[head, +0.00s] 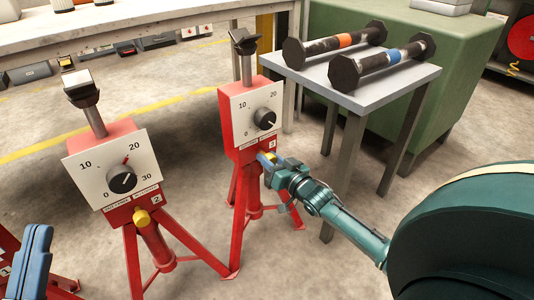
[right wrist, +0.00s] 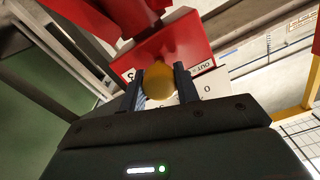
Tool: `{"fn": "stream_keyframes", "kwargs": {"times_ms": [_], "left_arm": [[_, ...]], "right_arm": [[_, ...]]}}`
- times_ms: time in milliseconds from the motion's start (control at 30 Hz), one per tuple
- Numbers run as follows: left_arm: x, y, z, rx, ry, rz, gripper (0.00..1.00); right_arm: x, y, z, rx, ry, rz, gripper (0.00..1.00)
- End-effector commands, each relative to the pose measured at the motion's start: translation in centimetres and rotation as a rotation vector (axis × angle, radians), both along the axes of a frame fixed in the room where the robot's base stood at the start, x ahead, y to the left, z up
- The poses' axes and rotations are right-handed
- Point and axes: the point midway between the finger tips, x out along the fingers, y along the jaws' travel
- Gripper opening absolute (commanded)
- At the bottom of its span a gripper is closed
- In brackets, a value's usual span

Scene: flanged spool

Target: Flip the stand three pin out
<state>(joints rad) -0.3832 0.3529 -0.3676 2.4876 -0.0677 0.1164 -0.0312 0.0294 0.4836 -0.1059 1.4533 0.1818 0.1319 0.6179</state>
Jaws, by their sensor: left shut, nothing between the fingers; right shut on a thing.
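Stand three (head: 252,118) is a red tripod stand with a white dial face and a "3" label, right of stand two. Its yellow pin (right wrist: 158,84) is a rounded knob below the dial. My right gripper (head: 268,161) reaches in from the right and is shut on that pin. In the right wrist view, the gripper's two dark fingers (right wrist: 158,92) hold the knob from both sides. The fingers hide part of the pin, and I cannot tell how far it sticks out. My left gripper (head: 36,250) is shut and empty at the lower left.
Stand two (head: 118,165), with its own yellow pin (head: 142,217), stands left of stand three. A small grey table (head: 370,80) with two dumbbells stands behind on the right. A green cabinet (head: 445,55) is behind it. Splayed red tripod legs crowd the floor.

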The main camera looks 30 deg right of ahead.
Motion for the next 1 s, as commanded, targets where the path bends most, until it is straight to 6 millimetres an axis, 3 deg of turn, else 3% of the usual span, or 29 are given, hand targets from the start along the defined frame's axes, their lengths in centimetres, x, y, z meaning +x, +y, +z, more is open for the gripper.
{"fn": "stream_keyframes", "kwargs": {"times_ms": [167, 467, 500, 767, 1000], "left_arm": [[-0.2, -0.2, -1.3, -0.016, 0.137, 0.001, 0.00], [-0.2, -0.2, -1.7, -0.018, 0.153, 0.001, 0.00], [-0.2, -0.2, -1.7, -0.018, 0.152, 0.001, 0.00], [-0.2, -0.2, -1.7, -0.018, 0.151, 0.001, 0.00], [-0.2, -0.2, -1.6, -0.017, 0.150, 0.002, 0.00]], "right_arm": [[-1.7, -0.1, 0.2, 0.000, 0.004, 0.000, 0.00], [-2.0, -0.1, -0.1, 0.000, 0.003, 0.001, 0.00], [-2.0, -0.1, -0.1, 0.000, 0.003, 0.001, 0.32], [-1.9, -0.1, -0.1, 0.000, 0.003, 0.001, 0.53], [-2.0, -0.1, 0.0, 0.000, 0.002, 0.000, 0.53]]}}
